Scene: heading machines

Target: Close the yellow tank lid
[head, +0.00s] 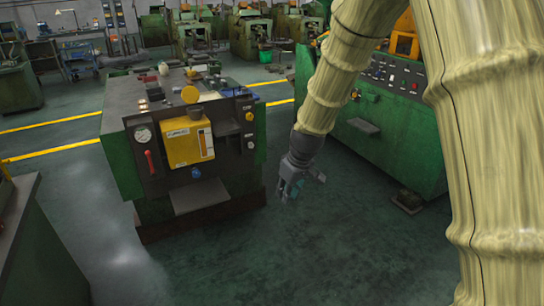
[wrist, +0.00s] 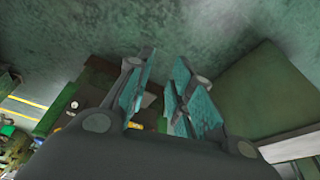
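The yellow tank (head: 188,145) is on the front of a green machine at the left of the head view. Its round yellow lid (head: 190,94) stands tipped up above the filler neck (head: 195,112), so it looks open. My gripper (head: 290,188) hangs pointing down, to the right of the tank and lower than the lid, clear of the machine. In the wrist view the two teal-padded fingers of my gripper (wrist: 164,88) stand apart with nothing held between them. The lid cannot be made out in the wrist view.
The green machine (head: 120,165) has a gauge (head: 144,135), a red handle (head: 150,162) and a blue knob (head: 196,172) around the tank. Another green machine (head: 400,150) stands right of my arm. The floor (head: 250,260) in front is clear.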

